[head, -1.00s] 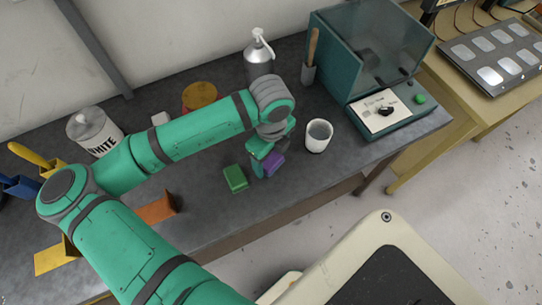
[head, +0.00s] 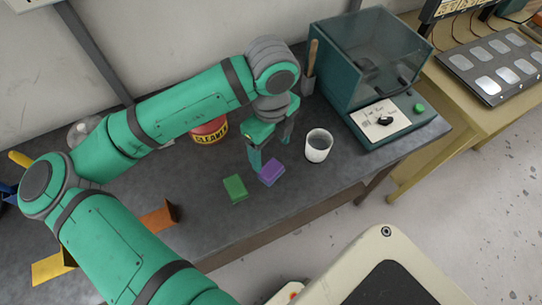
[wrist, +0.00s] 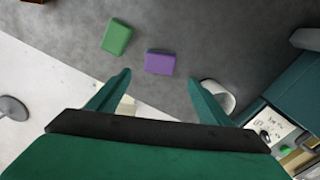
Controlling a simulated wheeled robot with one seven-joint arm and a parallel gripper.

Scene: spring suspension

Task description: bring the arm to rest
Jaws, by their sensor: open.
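My gripper (head: 272,150) is open and empty, its fingers pointing down above the dark bench (head: 215,222). In the wrist view my gripper's two fingers (wrist: 163,90) are spread wide with nothing between them. A purple block (head: 271,172) lies on the bench just below and in front of the fingers, apart from them as far as I can tell. It also shows in the wrist view (wrist: 160,64). A green block (head: 235,188) lies to its left, also visible in the wrist view (wrist: 117,38).
A white cup (head: 318,146) stands close to the right of my gripper. A teal glass-sided machine (head: 370,60) stands further right. A red cleaner tin (head: 210,131) is behind my arm. An orange bracket (head: 160,215) and a yellow piece (head: 52,268) lie at the left front.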

